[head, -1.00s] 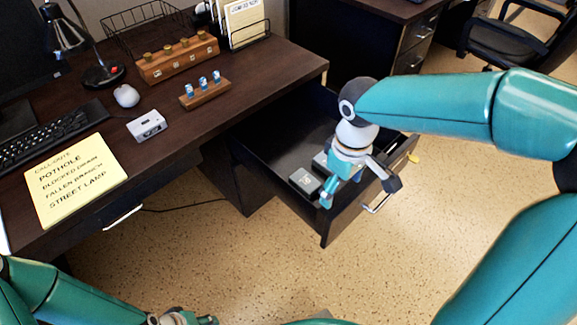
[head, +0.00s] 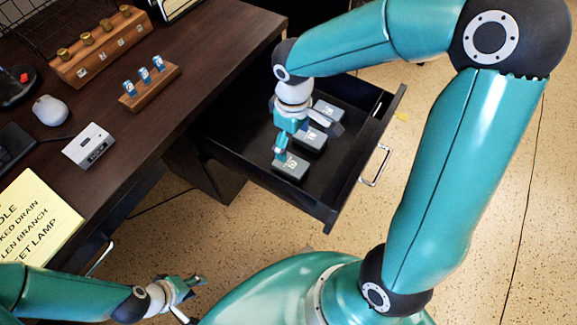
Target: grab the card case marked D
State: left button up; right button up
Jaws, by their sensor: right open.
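Three dark card cases with pale labels lie in a row in the open drawer (head: 333,210): a near one (head: 291,170), a middle one (head: 313,142) and a far one (head: 328,110). The label letters are too small to read surely, so I cannot tell which is D. My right gripper (head: 306,143) is open and points down over the middle case, which it partly hides. One finger is over the near case's edge; I cannot tell whether it touches. My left gripper (head: 190,299) is open and empty, low in the view, away from the drawer.
The drawer's walls and front panel surround the cases. On the desk (head: 190,95) are a wooden rack of blue-topped pieces (head: 149,88), a longer block with brass knobs (head: 103,48), a grey device (head: 89,146), a mouse (head: 50,110) and a yellow note (head: 38,216).

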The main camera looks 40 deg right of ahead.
send_over(291, 164)
jog(key=f, duration=0.4)
jog(key=shift+w+d+b, duration=0.25)
jog(key=shift+d+b, duration=0.1)
jog(key=shift+b, duration=0.05)
jog(key=f, duration=0.1)
jog(key=f+b, duration=0.1)
jog(key=f, duration=0.1)
jog(key=f+b, duration=0.1)
jog(key=f, duration=0.1)
jog(key=shift+s+a+f, duration=0.1)
jog(key=shift+s+a, duration=0.05)
jog(key=shift+a, duration=0.2)
jog(key=c, duration=1.2)
jog(key=shift+c, duration=0.2)
jog(key=shift+r, duration=0.2)
